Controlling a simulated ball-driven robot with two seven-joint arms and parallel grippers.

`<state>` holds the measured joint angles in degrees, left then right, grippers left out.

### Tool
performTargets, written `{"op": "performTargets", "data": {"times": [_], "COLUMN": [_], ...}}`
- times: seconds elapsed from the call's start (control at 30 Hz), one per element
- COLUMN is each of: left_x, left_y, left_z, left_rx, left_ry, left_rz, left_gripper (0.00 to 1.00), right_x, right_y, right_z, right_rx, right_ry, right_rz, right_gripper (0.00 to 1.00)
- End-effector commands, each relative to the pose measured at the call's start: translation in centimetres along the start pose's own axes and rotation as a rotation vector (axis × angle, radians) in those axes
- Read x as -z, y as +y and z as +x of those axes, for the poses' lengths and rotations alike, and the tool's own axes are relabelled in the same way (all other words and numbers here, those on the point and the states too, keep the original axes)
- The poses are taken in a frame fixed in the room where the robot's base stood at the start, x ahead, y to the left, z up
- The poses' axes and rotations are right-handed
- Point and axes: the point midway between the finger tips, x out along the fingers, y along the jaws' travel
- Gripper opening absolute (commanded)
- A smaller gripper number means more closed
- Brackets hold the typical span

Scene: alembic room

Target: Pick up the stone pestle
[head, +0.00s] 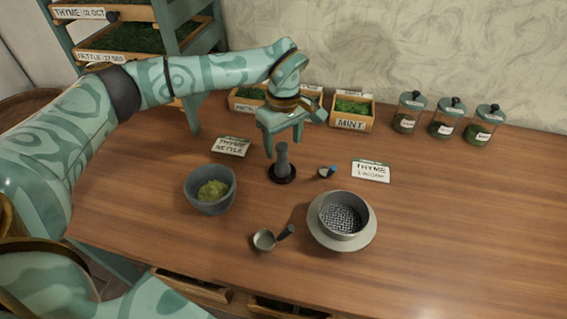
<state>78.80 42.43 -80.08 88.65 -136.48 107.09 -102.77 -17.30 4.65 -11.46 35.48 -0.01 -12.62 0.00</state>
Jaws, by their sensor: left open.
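The grey stone pestle (283,160) stands upright on a small dark round base (283,175) near the middle of the table. My left gripper (283,146) points down from above, with its fingers apart around or just over the pestle's top. I cannot tell whether the fingers touch it. The left gripper is open and holds nothing that I can see. My right gripper is outside the view.
A mortar (210,190) with green herb stands left of the pestle. A sieve (342,215) on a plate and a small scoop (265,240) are in front. Herb boxes (351,113) and lidded jars (447,118) line the back. The table's right side (480,220) is clear.

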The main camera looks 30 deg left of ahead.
Motion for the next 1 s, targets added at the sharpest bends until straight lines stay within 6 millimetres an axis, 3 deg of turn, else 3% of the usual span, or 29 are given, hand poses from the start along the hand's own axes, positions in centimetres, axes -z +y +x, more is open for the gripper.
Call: {"op": "performTargets", "data": {"times": [0.03, 0.27, 0.5, 0.8, 0.87, 1.0], "left_x": [0.0, 0.1, 0.6, 0.6, 0.6, 0.6], "left_y": [0.0, 0.1, 0.1, 0.2, 0.2, 0.2], "left_z": [1.1, 3.0, 6.9, 7.3, 7.3, 7.3], "left_rx": [0.001, -0.001, 0.001, -0.003, -0.003, -0.003], "left_ry": [-0.002, -0.002, -0.004, -0.001, -0.001, -0.001], "left_rz": [0.000, 0.000, 0.000, 0.001, 0.001, 0.001], "left_gripper": [0.63, 0.63, 0.63, 0.63, 0.49, 0.10], "right_x": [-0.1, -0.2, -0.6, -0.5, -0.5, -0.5], "right_y": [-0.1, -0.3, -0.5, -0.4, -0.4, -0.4], "right_z": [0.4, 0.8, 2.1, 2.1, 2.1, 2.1], "right_rx": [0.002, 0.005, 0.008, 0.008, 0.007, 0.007], "right_ry": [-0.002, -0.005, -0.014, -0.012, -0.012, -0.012], "right_rz": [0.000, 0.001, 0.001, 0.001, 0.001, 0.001], "right_gripper": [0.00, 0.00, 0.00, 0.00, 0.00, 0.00]}}
